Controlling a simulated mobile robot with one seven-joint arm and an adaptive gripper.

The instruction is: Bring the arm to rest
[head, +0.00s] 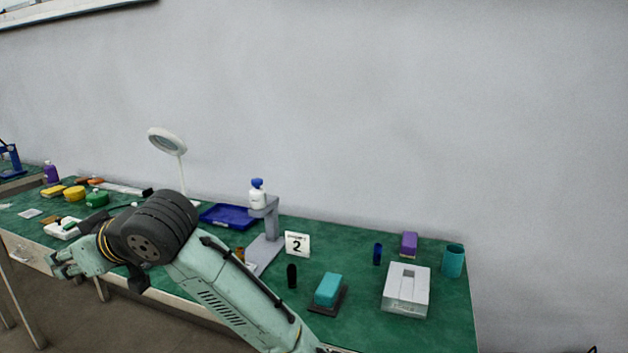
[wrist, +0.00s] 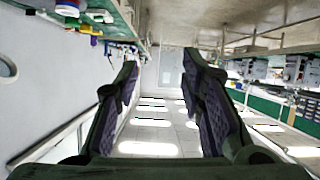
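My arm stretches across the lower left of the head view, folded at the dark joint in front of the green bench (head: 350,258). My gripper (head: 62,268) is at the far left end of the arm, near the bench's front edge. In the wrist view my gripper (wrist: 162,70) has its two dark fingers well apart. Nothing is between them; the floor (wrist: 150,135) of the aisle shows through the gap. The arm hides part of the bench's middle.
A white bottle with a blue cap (head: 258,195) sits on a grey stand (head: 265,248) beside a number 2 sign (head: 297,244). A grey block (head: 406,291), a teal block (head: 328,289) and a teal cup (head: 453,260) stand at right. A magnifier lamp (head: 167,140) stands behind the arm.

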